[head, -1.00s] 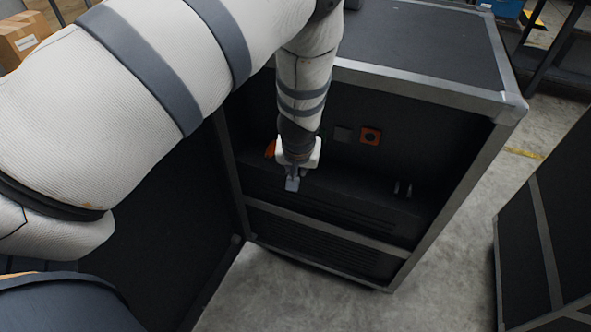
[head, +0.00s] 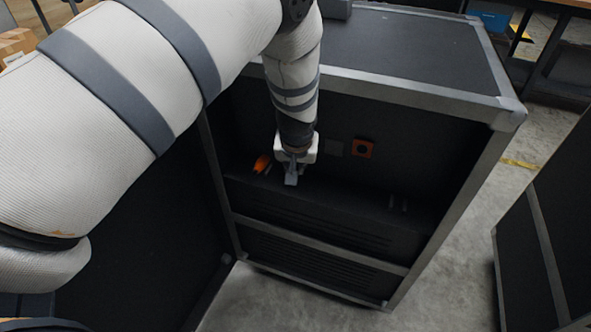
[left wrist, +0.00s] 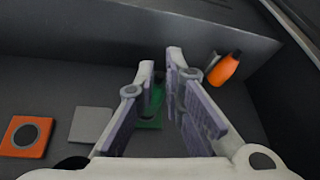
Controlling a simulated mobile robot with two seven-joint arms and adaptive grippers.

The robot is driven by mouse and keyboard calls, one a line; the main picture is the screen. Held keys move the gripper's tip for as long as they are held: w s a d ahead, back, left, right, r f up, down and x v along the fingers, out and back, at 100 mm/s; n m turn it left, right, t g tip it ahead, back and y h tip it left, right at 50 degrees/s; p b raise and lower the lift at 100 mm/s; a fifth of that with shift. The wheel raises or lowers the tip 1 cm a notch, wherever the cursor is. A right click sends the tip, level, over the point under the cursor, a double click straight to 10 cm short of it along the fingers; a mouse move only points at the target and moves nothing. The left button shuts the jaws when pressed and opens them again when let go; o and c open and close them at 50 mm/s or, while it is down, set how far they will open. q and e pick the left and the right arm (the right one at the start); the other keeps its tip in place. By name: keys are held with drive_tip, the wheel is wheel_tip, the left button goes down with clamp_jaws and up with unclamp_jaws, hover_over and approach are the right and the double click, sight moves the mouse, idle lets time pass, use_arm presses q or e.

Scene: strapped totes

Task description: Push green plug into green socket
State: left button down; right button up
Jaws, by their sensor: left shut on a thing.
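My left gripper (head: 291,178) reaches into the open front of a black case. In the left wrist view its fingers (left wrist: 160,100) are closed around a dark green piece, the green plug (left wrist: 157,92), mostly hidden between them. A green plate, the green socket (left wrist: 150,122), shows just behind and below the fingers. I cannot tell whether the plug touches the socket or is in it. In the head view the gripper and arm hide both. My right gripper is not in view.
An orange plug (head: 262,163) is close by on the left. The case's metal-edged frame (head: 455,210) surrounds the opening. A second black case (head: 550,220) stands at right.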

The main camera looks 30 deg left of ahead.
use_arm(q)
drive_tip(key=shift+a+r, duration=0.1)
idle(0.6)
drive_tip(key=shift+n, duration=0.4)
idle(0.9)
drive_tip(key=shift+w, duration=0.55)
drive_tip(key=c, duration=1.6)
unclamp_jaws()
drive_tip(key=v, duration=1.2)
drive_tip(key=shift+w, duration=0.1)
